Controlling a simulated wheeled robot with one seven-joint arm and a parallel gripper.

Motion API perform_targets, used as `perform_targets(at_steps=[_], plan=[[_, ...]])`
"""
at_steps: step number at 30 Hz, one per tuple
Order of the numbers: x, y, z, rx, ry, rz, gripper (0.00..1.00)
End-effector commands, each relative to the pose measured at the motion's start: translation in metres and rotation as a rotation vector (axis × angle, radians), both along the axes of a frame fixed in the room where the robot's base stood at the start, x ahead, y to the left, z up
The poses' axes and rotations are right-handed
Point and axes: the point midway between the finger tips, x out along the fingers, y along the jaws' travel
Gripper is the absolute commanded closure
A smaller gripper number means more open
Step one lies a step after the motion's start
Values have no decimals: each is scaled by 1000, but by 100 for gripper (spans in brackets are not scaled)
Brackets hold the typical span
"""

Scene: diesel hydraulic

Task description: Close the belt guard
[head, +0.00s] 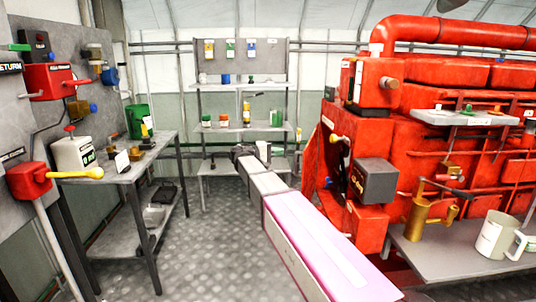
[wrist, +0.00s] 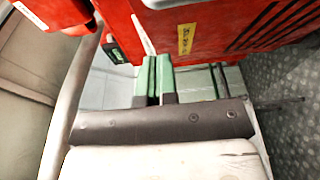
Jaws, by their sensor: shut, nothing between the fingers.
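The belt guard appears to be the red panel (head: 315,160) at the near left end of the red engine in the head view. It stands out at an angle, with a dark gap between it and the engine body.
The red engine (head: 430,150) fills the right side. A grey shelf (head: 475,255) in front holds a brass pump (head: 416,218) and a cream mug (head: 494,238). A workbench (head: 120,172) stands left, shelving (head: 240,85) behind. The patterned floor (head: 215,245) between is clear.

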Motion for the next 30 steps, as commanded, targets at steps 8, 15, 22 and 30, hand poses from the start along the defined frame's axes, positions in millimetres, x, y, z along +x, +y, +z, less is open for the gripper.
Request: perform_targets(at_steps=[8, 15, 22, 30], plan=[[-18, -32, 0, 0, 0, 0, 100], [-21, -39, 0, 0, 0, 0, 100], [-21, -38, 0, 0, 0, 0, 100], [-45, -75, 0, 0, 0, 76, 100]])
